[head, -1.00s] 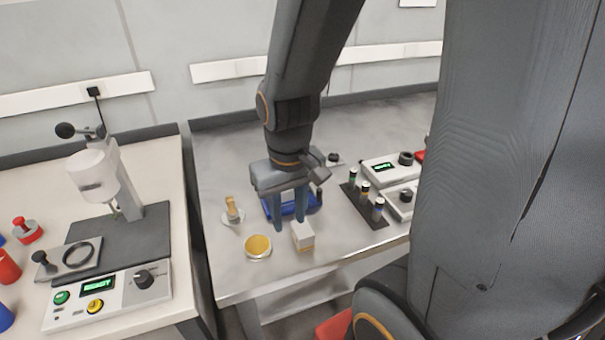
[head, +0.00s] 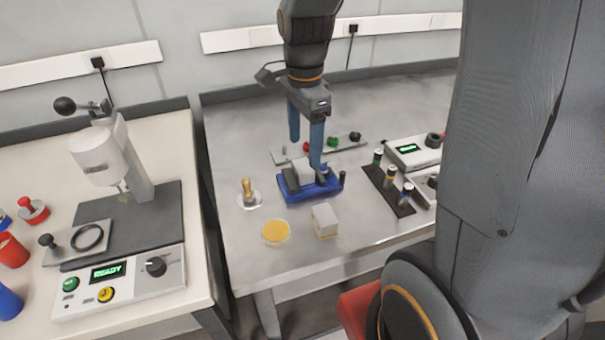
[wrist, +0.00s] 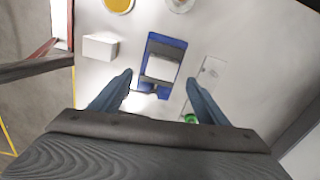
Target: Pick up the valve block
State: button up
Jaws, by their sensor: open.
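A pale grey block (head: 303,171) sits in a blue holder (head: 293,193) on the grey table. The block (wrist: 163,68) and the blue holder (wrist: 151,45) also show in the wrist view. A second pale, box-shaped block (head: 324,221) stands alone nearer the table's front edge; it also shows in the wrist view (wrist: 100,47). I cannot tell which one is the valve block. My gripper (head: 305,154) is open and empty above the holder. In the wrist view the block in the holder appears between my gripper's fingers (wrist: 159,77). One finger hides part of it.
A yellow-filled dish (head: 276,232) and a brass piece on a round base (head: 248,193) stand left of the blocks. A dark rack of vials (head: 388,188) is to the right. A strip with coloured knobs (head: 318,148) lies behind the holder. A press (head: 112,165) stands on the left bench.

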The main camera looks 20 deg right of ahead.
aim_at(303, 166)
jog(key=shift+w+m, duration=0.4)
jog(key=shift+m, duration=0.2)
jog(key=shift+f, duration=0.3)
jog(key=shift+s+f+p, duration=0.2)
jog(key=shift+f+p, duration=0.45)
jog(key=shift+f, duration=2.85)
jog(key=c, duration=1.4)
jog(key=shift+r, duration=0.15)
